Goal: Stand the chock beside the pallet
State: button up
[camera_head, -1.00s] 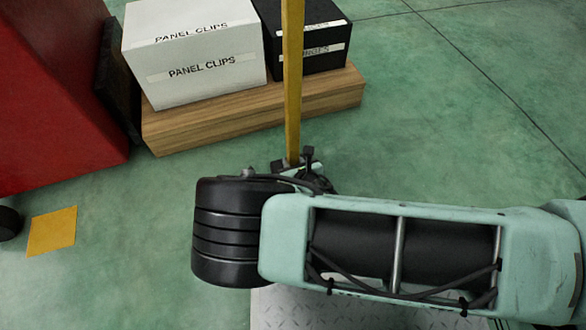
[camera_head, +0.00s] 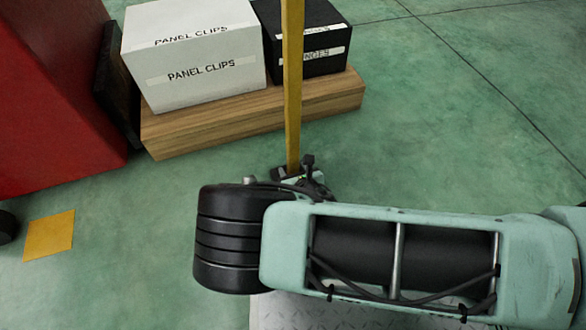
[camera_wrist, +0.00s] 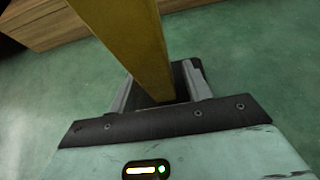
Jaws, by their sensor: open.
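A long yellow bar (camera_head: 293,85), seemingly the chock, stands nearly upright in front of the wooden pallet (camera_head: 200,136). Its top runs out of the head view. My gripper (camera_head: 293,172) is low at the bar's bottom end, with the fingers apart. In the wrist view the bar (camera_wrist: 130,40) comes down between the two open fingers (camera_wrist: 160,92). Its lower end is hidden by the gripper, so I cannot tell whether it touches the floor or a finger. The pallet's edge also shows in the wrist view (camera_wrist: 40,25).
A white PANEL CLIPS box (camera_head: 195,70) and a black box (camera_head: 308,62) sit on the pallet. A red block (camera_head: 55,110) and a dark panel (camera_head: 120,85) stand left of it. A yellow square (camera_head: 49,235) lies on the floor. Green floor at right is clear.

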jog(key=p+v, duration=0.5)
jog(key=v, duration=0.6)
jog(key=shift+s+r, duration=0.2)
jog(key=shift+r, duration=0.05)
jog(key=s+a+r+m+g+h, duration=0.15)
jog(key=s+r+m+g, duration=0.3)
jog(key=r+m, duration=0.6)
jog(key=s+a+r+m+g, duration=0.2)
jog(key=s+r+m+g, duration=0.3)
jog(key=r+m, duration=0.6)
jog(key=s+d+r+m+g, duration=0.1)
jog(key=s+d+r+m, duration=0.1)
jog(key=d+r+m, duration=0.3)
jog(key=s+d+r+m+g+h, duration=0.1)
jog(key=d+r+m, duration=0.4)
jog(key=r, duration=0.7)
jog(key=s+d, duration=0.1)
jog(key=d, duration=0.1)
jog(key=shift+s+d+r, duration=0.2)
jog(key=shift+s+d, duration=0.1)
jog(key=shift+s, duration=0.05)
notch_tip(320, 180, up, 47)
jog(key=p, duration=4.6)
jog(key=shift+p, duration=0.4)
